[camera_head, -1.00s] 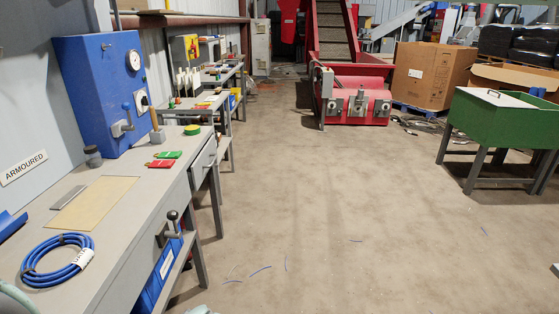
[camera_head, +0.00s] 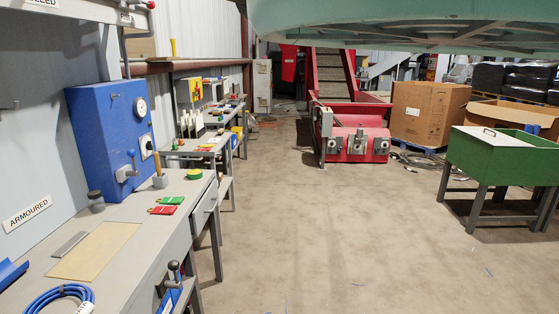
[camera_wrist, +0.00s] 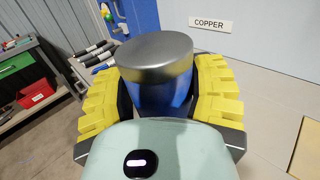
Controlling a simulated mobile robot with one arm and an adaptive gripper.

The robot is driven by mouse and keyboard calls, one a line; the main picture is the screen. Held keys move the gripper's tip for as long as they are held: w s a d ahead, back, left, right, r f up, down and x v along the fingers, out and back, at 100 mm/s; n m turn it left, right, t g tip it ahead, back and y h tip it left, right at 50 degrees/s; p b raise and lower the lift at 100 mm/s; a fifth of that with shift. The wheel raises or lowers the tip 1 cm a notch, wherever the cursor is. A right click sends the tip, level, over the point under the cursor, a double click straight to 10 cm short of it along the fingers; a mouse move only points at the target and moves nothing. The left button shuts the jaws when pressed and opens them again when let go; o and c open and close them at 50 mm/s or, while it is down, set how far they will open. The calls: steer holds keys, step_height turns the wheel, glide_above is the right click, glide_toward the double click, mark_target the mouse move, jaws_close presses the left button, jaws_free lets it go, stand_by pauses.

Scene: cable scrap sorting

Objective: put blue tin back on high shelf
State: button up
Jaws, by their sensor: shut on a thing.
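The blue tin (camera_wrist: 165,92) has a brushed-metal lid and fills the middle of the wrist view. My gripper (camera_wrist: 163,95) is shut on it, with a yellow ribbed finger on each side. The tin's lower part is hidden behind the gripper body. Neither tin nor gripper shows in the head view. Part of a high shelf (camera_head: 100,12) shows at the top left of the head view. It carries a label cut off by the picture edge, and its upper surface is mostly out of view.
A workbench (camera_head: 150,205) runs along the left wall with a blue gauge box (camera_head: 105,130), a tan sheet (camera_head: 95,250) and a coiled blue cable (camera_head: 60,297). A red machine (camera_head: 352,135) and green bin (camera_head: 505,157) stand beyond. The middle floor is clear.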

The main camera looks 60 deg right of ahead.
steer(key=a+r+n+g+p, duration=0.15)
steer(key=a+r+p, duration=0.25)
steer(key=r+p, duration=0.75)
steer(key=w+a+r+n+g+p, duration=0.15)
steer(key=a+r+p, duration=0.35)
steer(key=r, duration=1.4)
steer(key=a+r+n+g+p, duration=0.1)
steer(key=a+r+g+p, duration=0.25)
steer(key=r+p, duration=0.85)
steer(key=w+r+m+t+p, duration=0.25)
steer(key=r+p, duration=0.45)
steer(key=r, duration=1.5)
steer(key=shift+n+t, duration=0.3)
steer(key=shift+n, duration=0.05)
steer(key=w+a+p, duration=0.3)
steer(key=w+a, duration=0.1)
steer(key=w+a+f+p, duration=0.1)
steer(key=w+a+p, duration=0.2)
steer(key=w, duration=0.1)
steer(key=w+a+p, duration=0.3)
steer(key=w+a, duration=0.1)
steer(key=shift+w+a+f+p, duration=0.2)
steer(key=shift+a+p, duration=0.1)
step_height(320, 180, down, 2)
steer(key=shift+f+p, duration=0.2)
steer(key=shift+p, duration=0.75)
steer(key=shift+f, duration=0.5)
